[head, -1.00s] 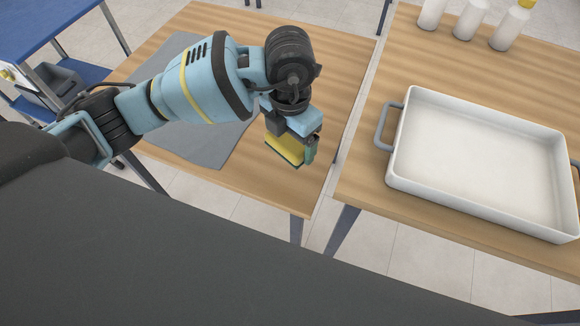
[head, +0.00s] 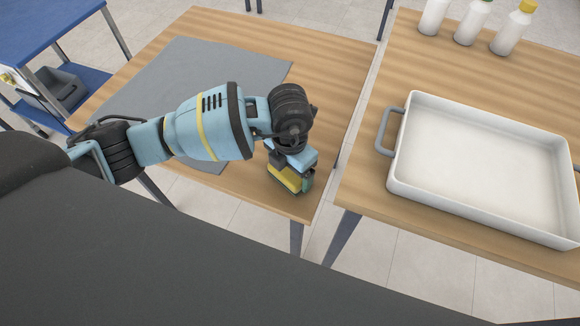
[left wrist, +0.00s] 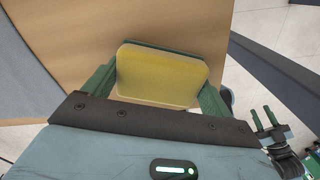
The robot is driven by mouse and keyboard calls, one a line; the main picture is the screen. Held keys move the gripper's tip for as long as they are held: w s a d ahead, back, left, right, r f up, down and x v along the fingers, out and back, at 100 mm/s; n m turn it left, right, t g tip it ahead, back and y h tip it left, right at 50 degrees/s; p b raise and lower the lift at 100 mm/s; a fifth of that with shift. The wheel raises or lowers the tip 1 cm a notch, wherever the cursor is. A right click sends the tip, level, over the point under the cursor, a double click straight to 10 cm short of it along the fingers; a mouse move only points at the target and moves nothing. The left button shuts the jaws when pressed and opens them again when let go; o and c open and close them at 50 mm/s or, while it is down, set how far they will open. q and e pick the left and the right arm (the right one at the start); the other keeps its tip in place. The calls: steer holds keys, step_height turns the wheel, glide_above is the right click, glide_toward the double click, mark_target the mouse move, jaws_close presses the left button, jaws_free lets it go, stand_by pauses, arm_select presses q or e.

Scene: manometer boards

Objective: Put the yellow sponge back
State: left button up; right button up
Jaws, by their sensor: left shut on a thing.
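The yellow sponge (head: 285,180) with a dark green layer is held by my left gripper (head: 300,184) over the near right corner of the left wooden table (head: 245,198). In the left wrist view the sponge (left wrist: 160,75) sits between the two green fingers, which are shut on it. Whether its underside touches the tabletop cannot be told.
A grey mat (head: 180,75) lies on the left table. A white tray (head: 480,170) with grey handles stands on the right table (head: 350,180), with several white bottles (head: 470,22) behind it. A gap separates the tables. A blue shelf unit (head: 40,40) is at far left.

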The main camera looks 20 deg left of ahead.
arm_select(q)
steer(key=shift+f, duration=0.1)
steer(key=o, duration=0.8)
step_height(320, 180, up, 12)
steer(key=shift+r+p, duration=0.15)
steer(key=shift+p, duration=0.2)
